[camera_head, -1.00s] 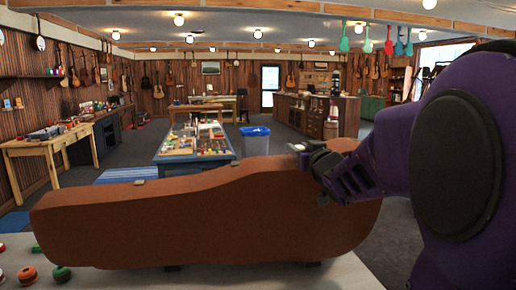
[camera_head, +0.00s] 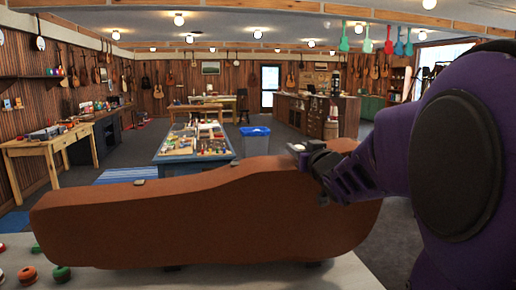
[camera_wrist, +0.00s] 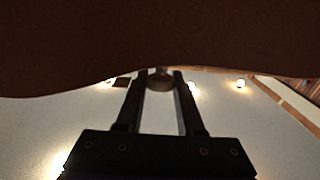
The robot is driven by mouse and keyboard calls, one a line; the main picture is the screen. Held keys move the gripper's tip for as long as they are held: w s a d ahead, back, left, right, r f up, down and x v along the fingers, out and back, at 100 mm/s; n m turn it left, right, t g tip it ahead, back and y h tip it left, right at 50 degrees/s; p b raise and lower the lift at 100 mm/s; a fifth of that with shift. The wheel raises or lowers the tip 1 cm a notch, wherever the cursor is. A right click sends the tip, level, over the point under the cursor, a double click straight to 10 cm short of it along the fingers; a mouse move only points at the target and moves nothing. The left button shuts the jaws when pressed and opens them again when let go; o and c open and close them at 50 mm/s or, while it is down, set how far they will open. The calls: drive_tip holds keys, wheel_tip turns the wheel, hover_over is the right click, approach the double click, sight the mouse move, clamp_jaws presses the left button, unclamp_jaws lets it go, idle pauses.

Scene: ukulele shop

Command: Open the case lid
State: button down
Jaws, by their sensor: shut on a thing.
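The brown ukulele case (camera_head: 180,225) spans the head view on a pale tabletop, with a broad brown side facing me. I cannot tell from here how far its lid stands open, and its inside is hidden. Small metal fittings show on it, one at the upper left edge (camera_head: 140,182). My gripper (camera_head: 304,150) is at the case's upper right edge. In the wrist view, my gripper (camera_wrist: 160,74) is shut on a small rounded brownish piece (camera_wrist: 160,82) between the fingertips. The dark underside of a brown surface (camera_wrist: 150,40), apparently the case, fills the top there.
Several small coloured round items (camera_head: 28,274) lie on the pale tabletop (camera_head: 120,282) at the lower left. Beyond the case stand a blue display table (camera_head: 185,168) and a bin with a blue liner (camera_head: 255,142). Open floor lies between the furniture.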

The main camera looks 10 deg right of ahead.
drive_tip(key=w, duration=1.2)
drive_tip(key=shift+w+r+p, duration=0.3)
drive_tip(key=shift+r+p, duration=0.05)
drive_tip(key=shift+r, duration=0.1)
drive_tip(key=c, duration=0.5)
unclamp_jaws()
drive_tip(key=shift+f, duration=0.15)
